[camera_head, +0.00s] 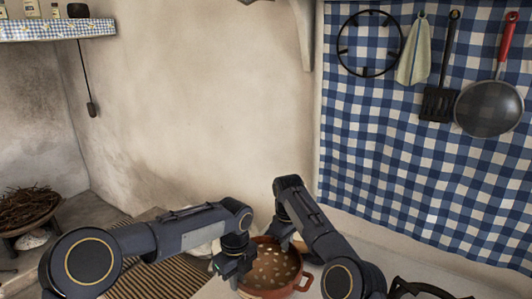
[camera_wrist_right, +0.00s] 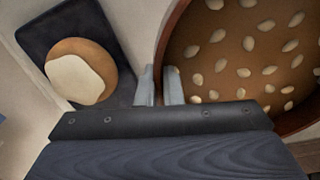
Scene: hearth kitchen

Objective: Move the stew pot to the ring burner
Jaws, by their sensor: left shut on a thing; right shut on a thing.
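The stew pot (camera_head: 272,292) is reddish-brown and filled with brown stew with pale pieces. It is at the bottom middle of the head view, and its rim and stew also show in the right wrist view (camera_wrist_right: 168,38). My left gripper (camera_head: 234,264) is shut on the pot's left side; I cannot tell whether on handle or rim. My right gripper (camera_wrist_right: 160,88) is shut on the pot's rim, one finger inside and one outside; it shows at the pot's far side in the head view (camera_head: 283,236). A black ring (camera_head: 425,289), apparently the ring burner, is partly cut off at the bottom right.
A round bread-like thing (camera_wrist_right: 82,72) with a pale top lies on a dark board (camera_wrist_right: 45,22) beside the pot. A striped mat (camera_head: 165,279) lies to the left. A checked cloth (camera_head: 420,180) with hanging utensils covers the right wall. Pale counter shows between pot and burner.

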